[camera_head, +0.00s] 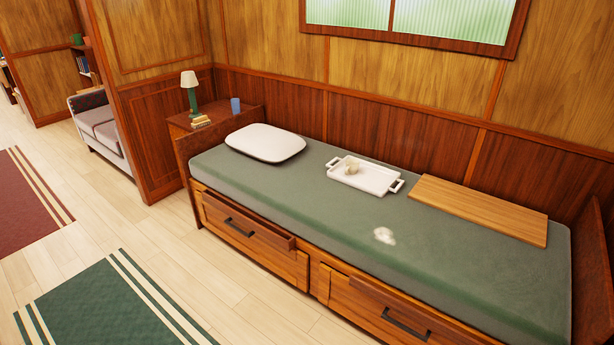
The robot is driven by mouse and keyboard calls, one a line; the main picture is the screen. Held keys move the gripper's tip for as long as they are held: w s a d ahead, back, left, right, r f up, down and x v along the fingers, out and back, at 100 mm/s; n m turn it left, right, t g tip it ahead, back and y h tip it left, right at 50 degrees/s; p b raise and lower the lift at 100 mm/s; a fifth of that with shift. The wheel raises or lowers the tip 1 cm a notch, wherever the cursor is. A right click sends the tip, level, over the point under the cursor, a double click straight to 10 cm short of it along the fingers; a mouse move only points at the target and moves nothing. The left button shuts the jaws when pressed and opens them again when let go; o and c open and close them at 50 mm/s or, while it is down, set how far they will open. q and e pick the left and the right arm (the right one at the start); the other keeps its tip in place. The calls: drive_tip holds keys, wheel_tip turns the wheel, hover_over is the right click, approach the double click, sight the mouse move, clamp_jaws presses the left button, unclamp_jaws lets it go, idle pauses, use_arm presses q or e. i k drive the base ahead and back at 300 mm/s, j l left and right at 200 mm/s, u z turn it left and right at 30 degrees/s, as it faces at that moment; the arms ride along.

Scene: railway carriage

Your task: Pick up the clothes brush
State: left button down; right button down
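I cannot make out a clothes brush for certain. Neither of my grippers is in view.
The bed (300,205) also bears a white pillow (265,142) and a wooden board (480,208). Drawers with dark handles (238,227) are beneath. A bedside cabinet (179,125) holds a lamp (190,90), books and a blue cup (235,105). The floor in front is clear, with rugs.

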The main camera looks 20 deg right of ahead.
sight(201, 122)
drive_tip(key=i+j+u, duration=0.35)
drive_tip(key=i, duration=0.45)
drive_tip(key=i+u, duration=0.35)
drive_tip(key=i, duration=0.45)
drive_tip(key=i+u, duration=0.15)
drive_tip(key=i, duration=0.8)
drive_tip(key=i+u, duration=0.15)
drive_tip(key=i, duration=0.85)
drive_tip(key=i+z, duration=0.4)
drive_tip(key=i, duration=0.15)
drive_tip(key=i+j+z, duration=0.1)
drive_tip(key=i+z, duration=0.25)
drive_tip(key=i, duration=0.15)
drive_tip(key=i+j+z, duration=0.25)
drive_tip(key=i+z, duration=0.15)
drive_tip(key=i, duration=0.15)
